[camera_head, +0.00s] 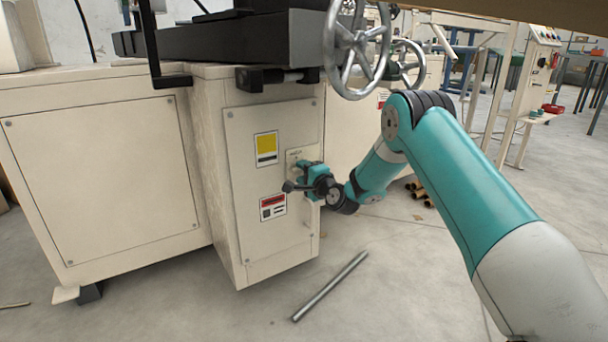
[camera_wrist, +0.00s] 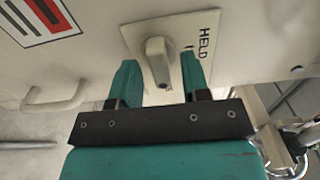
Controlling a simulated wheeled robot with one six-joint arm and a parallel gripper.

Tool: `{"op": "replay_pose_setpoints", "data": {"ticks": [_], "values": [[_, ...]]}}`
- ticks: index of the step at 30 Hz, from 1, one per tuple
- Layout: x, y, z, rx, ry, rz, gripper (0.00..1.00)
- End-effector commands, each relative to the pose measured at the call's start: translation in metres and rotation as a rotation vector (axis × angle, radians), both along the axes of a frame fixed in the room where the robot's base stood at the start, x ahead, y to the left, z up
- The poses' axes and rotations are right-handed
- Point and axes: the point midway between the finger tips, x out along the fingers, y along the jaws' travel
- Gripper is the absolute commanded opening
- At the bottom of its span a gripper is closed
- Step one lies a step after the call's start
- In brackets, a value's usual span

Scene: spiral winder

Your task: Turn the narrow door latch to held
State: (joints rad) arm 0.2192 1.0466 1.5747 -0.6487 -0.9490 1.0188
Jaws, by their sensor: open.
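The narrow door (camera_head: 270,190) is a cream panel on the end of the machine cabinet. Its latch (camera_wrist: 157,62) is a small grey-beige handle on a pale plate (camera_wrist: 190,30) marked HELD, seen in the wrist view. My gripper (camera_wrist: 160,82) is open, with one teal finger on each side of the latch; I cannot tell whether either finger touches it. In the head view my gripper (camera_head: 292,182) is at the door, right of centre, and hides most of the latch and part of its plate.
A door pull (camera_wrist: 58,97) is left of my gripper in the wrist view. Yellow (camera_head: 266,148) and red-white (camera_head: 272,207) labels are on the door. A metal rod (camera_head: 330,286) lies on the floor in front. Handwheels (camera_head: 357,45) are above right.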

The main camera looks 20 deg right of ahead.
Motion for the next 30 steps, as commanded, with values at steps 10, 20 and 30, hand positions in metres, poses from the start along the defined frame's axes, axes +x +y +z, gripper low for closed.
{"op": "replay_pose_setpoints", "data": {"ticks": [10,20,30], "values": [[0.0017,0.0003,-0.0001,0.000,0.001,0.000,0.29],[0.0015,0.0001,-0.0003,-0.004,0.001,0.000,0.00],[0.0013,0.0000,-0.0011,-0.123,-0.015,0.000,0.00]]}}
